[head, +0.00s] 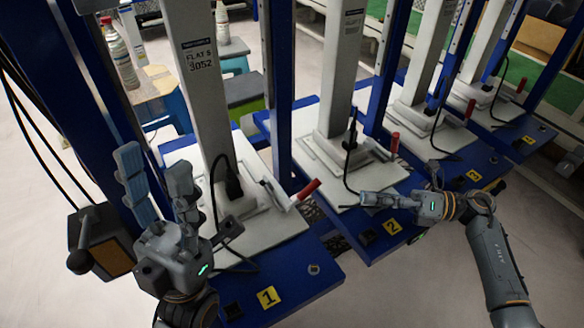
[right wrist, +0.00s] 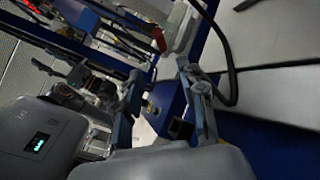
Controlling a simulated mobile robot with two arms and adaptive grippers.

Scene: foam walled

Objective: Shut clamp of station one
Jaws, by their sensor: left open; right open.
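Station one is the blue base with the yellow label 1 (head: 268,297) in the head view. Its clamp has a red handle (head: 308,190) that leans out to the right from the white plate (head: 265,228). My left gripper (head: 158,182) is open and empty, left of station one's post and apart from the clamp. My right gripper (head: 398,184) is open and empty over station two's front part, right of station one's red handle. In the right wrist view a red handle (right wrist: 159,40) shows beyond the open fingers (right wrist: 160,78); I cannot tell which station it belongs to.
Station two, with label 2 (head: 392,227), has an upright red handle (head: 395,143). More stations stand behind it to the right. Tall white posts (head: 205,100), blue columns and black cables crowd the space. The floor in front is clear.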

